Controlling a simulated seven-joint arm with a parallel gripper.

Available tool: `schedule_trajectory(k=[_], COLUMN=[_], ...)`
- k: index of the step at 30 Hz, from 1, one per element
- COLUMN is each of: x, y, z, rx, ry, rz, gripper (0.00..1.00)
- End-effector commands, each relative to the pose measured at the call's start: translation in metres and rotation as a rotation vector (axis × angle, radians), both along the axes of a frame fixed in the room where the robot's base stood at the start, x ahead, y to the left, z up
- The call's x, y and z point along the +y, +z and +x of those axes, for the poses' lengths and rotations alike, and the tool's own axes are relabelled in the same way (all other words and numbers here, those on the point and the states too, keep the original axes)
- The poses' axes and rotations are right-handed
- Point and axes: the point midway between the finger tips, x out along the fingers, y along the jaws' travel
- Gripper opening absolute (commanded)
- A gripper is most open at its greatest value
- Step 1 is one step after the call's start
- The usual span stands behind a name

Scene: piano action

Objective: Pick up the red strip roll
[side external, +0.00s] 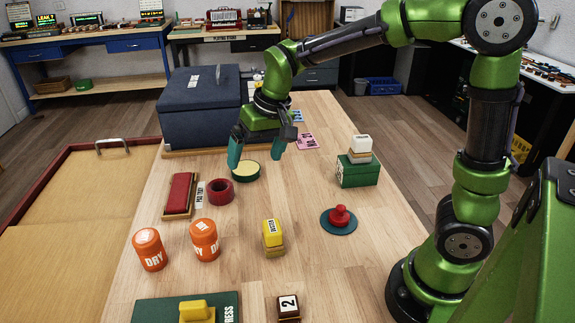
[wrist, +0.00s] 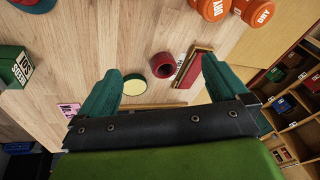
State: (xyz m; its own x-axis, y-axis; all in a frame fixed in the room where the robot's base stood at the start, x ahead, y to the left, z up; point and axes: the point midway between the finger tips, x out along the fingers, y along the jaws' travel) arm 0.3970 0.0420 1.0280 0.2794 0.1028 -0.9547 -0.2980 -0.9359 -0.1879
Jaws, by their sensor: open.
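The red strip roll (side external: 221,191) is a short dark-red ring lying on the wooden table, left of centre in the side view. In the wrist view the roll (wrist: 163,65) lies beyond my fingertips, between their lines and nearer the right finger. My gripper (side external: 256,160) is open and empty, fingers pointing down, above the table and up and right of the roll in the side view. In the wrist view my gripper (wrist: 158,80) shows both teal fingers wide apart. A round tin with a cream top (side external: 246,170) sits beside the roll, nearly below the fingers.
A red pad on a wooden base (side external: 179,194) and a white label stand left of the roll. Two orange DRY containers (side external: 149,249), a yellow block (side external: 273,237) and a red-knobbed disc (side external: 339,218) are nearer the front. A dark blue box (side external: 200,108) is behind. A green box (side external: 357,171) stands right.

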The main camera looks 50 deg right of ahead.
Motion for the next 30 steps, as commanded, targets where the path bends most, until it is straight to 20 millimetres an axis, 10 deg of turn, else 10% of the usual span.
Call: schedule_trajectory(k=[12, 17, 30], x=[-0.004, -0.007, -0.016], y=[-0.043, -0.039, -0.126], z=[0.125, 0.131, 0.153], rx=[0.048, 0.036, 0.037], ry=[-0.059, -0.087, -0.088], rz=[-0.191, -0.192, -0.190], gripper=[1.00, 1.00, 1.00])
